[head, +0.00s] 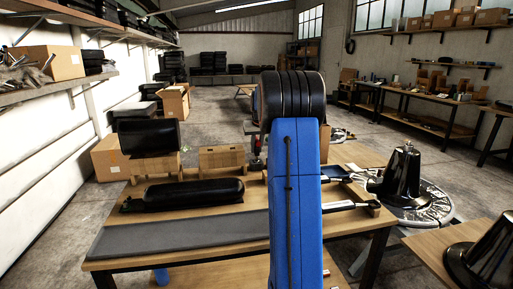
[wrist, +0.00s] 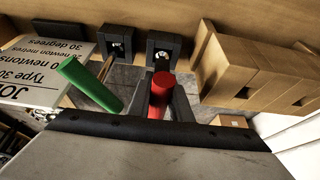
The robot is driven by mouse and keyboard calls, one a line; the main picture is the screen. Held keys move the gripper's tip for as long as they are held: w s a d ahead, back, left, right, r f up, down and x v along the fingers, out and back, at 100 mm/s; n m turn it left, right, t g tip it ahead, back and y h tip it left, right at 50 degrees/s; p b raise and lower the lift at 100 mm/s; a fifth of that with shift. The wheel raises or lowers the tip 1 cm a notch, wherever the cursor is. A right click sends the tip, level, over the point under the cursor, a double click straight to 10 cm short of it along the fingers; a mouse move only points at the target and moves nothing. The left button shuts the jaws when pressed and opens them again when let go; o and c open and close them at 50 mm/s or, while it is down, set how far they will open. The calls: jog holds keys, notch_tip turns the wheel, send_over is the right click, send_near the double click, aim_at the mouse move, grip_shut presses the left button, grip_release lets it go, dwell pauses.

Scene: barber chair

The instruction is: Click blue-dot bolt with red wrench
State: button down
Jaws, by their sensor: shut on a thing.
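The red wrench (wrist: 158,82) shows its round red handle end in the wrist view. My gripper (wrist: 164,94) is shut on it, with a grey finger on each side. A dark square holder (wrist: 163,42) is just beyond the handle; whether the wrench still touches it I cannot tell. A green-handled wrench (wrist: 88,84) lies tilted to the left, beside a second dark holder (wrist: 116,40). I cannot make out a blue-dot bolt in either view.
The wooden table (head: 255,262) carries a black cushion (head: 185,193), a black headrest-like part (head: 148,136) and wooden blocks (head: 222,158). A printed sign (wrist: 45,68) is left of the green wrench. Black chair bases (head: 403,172) stand at the right. Open floor lies behind the table.

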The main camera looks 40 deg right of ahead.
jog(key=shift+f, duration=0.3)
dwell(0.4)
jog(key=c, duration=1.5)
grip_release()
jog(key=shift+c, duration=0.2)
jog(key=v, duration=1.7)
jog(key=shift+a+r, duration=0.1)
jog(key=shift+r, duration=0.05)
